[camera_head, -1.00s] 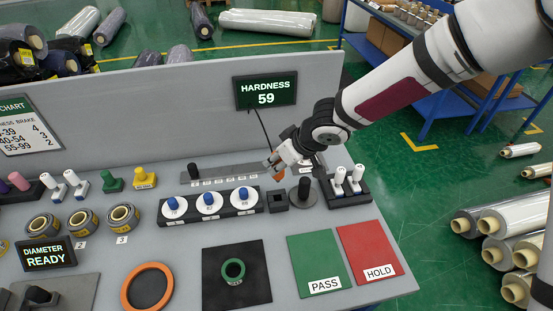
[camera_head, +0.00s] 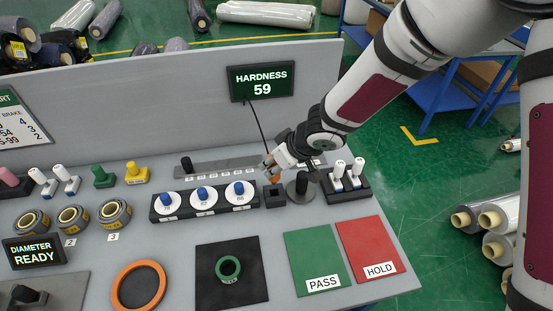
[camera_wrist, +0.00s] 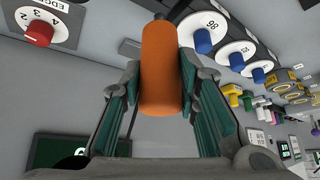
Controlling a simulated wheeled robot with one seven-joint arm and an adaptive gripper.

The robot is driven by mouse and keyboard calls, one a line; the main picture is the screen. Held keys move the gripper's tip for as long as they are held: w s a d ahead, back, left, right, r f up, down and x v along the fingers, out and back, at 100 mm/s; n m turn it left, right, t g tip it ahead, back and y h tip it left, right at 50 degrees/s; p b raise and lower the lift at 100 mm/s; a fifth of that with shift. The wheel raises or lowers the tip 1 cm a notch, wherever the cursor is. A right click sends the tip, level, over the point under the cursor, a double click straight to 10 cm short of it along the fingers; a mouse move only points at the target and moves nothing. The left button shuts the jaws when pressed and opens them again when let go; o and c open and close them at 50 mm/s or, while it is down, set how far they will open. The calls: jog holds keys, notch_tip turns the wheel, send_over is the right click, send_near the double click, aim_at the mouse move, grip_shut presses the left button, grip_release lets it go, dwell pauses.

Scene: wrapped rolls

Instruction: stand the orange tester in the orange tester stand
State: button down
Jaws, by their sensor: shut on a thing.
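My gripper (camera_head: 270,166) is shut on the orange tester (camera_wrist: 161,75), which lies between its two fingers in the wrist view. In the head view only a small part of the tester (camera_head: 275,179) shows below the fingers. The orange tester stand looks to be the small black square block (camera_head: 274,201) with a dark opening, right below the tester in the head view. The tester's lower end is close to the block; I cannot tell whether it touches or enters the opening. A thin cable (camera_head: 256,120) runs from the hardness display toward the tester.
A black round base with a post (camera_head: 300,190) stands close right of the block. A black rack with blue-knobbed white discs (camera_head: 205,207) is close left. The hardness display (camera_head: 263,82) reads 59. Green (camera_head: 313,258) and red (camera_head: 372,246) pads lie in front.

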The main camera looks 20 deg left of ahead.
aim_at(279, 178)
jog(key=shift+w+f+b, duration=0.1)
jog(key=shift+f+b, duration=0.9)
jog(key=shift+f, duration=0.15)
jog(key=shift+f+b, duration=2.1)
jog(key=shift+f, duration=0.15)
dwell(1.8)
jog(key=c, duration=1.2)
grip_release()
jog(key=shift+o, duration=0.2)
jog(key=shift+d, duration=0.1)
jog(key=v, duration=1.2)
